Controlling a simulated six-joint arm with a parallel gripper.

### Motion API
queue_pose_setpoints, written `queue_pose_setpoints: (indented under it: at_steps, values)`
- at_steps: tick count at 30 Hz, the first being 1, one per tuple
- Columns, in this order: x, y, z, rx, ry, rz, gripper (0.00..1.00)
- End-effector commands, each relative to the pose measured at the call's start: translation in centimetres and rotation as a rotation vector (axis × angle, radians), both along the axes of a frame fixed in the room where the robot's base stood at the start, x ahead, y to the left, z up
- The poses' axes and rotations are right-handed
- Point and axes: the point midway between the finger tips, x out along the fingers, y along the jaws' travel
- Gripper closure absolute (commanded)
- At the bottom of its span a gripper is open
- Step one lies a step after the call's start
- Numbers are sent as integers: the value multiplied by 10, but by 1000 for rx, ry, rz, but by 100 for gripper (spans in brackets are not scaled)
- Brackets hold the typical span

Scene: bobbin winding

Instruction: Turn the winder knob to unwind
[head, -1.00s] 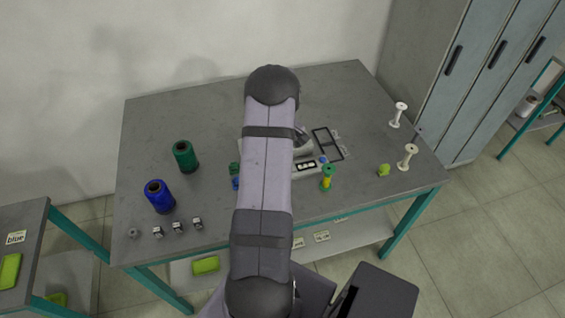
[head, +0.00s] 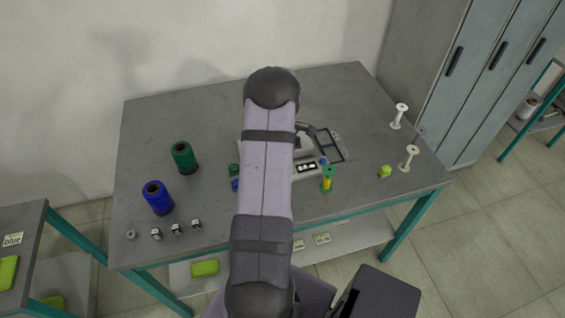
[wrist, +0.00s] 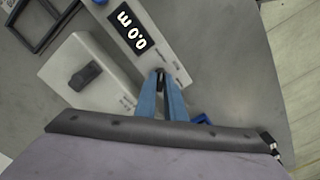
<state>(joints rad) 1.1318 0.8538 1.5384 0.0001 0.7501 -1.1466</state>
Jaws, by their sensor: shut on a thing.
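The winder (head: 303,176) is a pale flat unit on the table, partly hidden behind my arm in the head view. In the wrist view its panel (wrist: 170,48) has a display reading 0.0 m. My gripper (wrist: 161,78) has blue fingers, shut at the panel's end on a small dark thing that looks like the winder knob (wrist: 161,73), mostly hidden between the fingertips. A black raised handle (wrist: 84,77) on the pale housing (wrist: 95,85) stands apart to the left. A bobbin with green ends and yellow thread (head: 327,180) stands upright at the winder's right end. My fingers are hidden in the head view.
A black frame (head: 328,145) lies behind the winder. The table's back left is clear.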

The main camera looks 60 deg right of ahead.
Motion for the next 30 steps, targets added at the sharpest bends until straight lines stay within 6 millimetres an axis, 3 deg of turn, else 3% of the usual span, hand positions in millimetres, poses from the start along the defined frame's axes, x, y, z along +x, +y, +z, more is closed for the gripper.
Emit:
queue_pose_setpoints:
  at_steps: [6, 7, 9, 20, 30]
  values:
    - [1, -1, 1, -4, -2, 4, 100]
    - [1, -1, 1, -4, -2, 3, 84]
    - [1, -1, 1, -3, -1, 3, 72]
    - [1, -1, 3, -2, -1, 1, 72]
    - [1, -2, 41, -6, -2, 1, 72]
